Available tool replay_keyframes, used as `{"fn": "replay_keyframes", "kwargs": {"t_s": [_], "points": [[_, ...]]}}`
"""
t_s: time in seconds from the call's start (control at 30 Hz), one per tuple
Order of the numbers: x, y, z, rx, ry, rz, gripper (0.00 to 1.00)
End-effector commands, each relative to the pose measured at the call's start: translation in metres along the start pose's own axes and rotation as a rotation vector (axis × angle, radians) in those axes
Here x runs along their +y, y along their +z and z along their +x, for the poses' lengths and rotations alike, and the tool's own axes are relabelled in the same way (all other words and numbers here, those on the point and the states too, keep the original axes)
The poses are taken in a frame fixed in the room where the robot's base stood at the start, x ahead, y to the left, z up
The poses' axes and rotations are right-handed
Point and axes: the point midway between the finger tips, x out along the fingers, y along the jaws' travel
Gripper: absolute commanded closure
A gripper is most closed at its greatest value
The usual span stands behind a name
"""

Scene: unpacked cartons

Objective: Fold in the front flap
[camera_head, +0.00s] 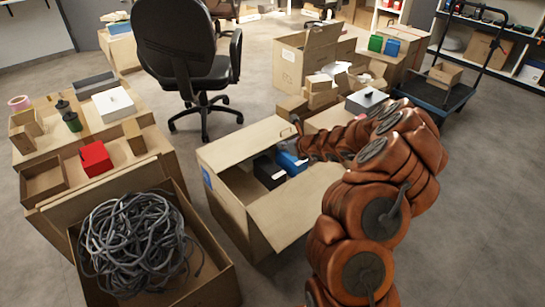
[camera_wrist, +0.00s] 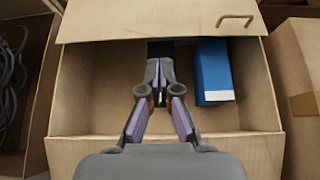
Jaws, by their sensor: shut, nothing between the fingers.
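The open carton (camera_head: 228,206) stands on the floor in mid-view of the head camera. A black box (camera_head: 268,172) and a blue box (camera_head: 291,163) lie inside; the blue box also shows in the wrist view (camera_wrist: 212,70). The near front panel (camera_head: 297,207) slopes down toward the camera; I cannot tell where flap and wall meet. The far flap (camera_head: 243,140) leans over the opening and shows a handle in the wrist view (camera_wrist: 100,20). My gripper (camera_wrist: 158,88) is shut and empty, over the opening, left of the blue box. Its fingertips are partly hidden in the head view.
An office chair (camera_head: 180,50) and more cartons (camera_head: 290,65) stand behind. Floor at the lower right (camera_head: 480,220) is clear.

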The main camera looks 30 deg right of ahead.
Motion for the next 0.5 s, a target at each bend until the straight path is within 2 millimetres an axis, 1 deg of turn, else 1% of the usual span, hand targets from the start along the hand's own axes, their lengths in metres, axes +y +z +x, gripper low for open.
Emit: {"fn": "replay_keyframes", "kwargs": {"t_s": [0.1, 0.27, 0.5], "points": [[0.002, -0.004, 0.017, 0.005, 0.003, 0.000, 1.00], [0.001, -0.006, 0.037, 0.004, 0.000, -0.003, 1.00], [0.001, -0.019, 0.066, 0.002, 0.002, -0.002, 1.00]]}}
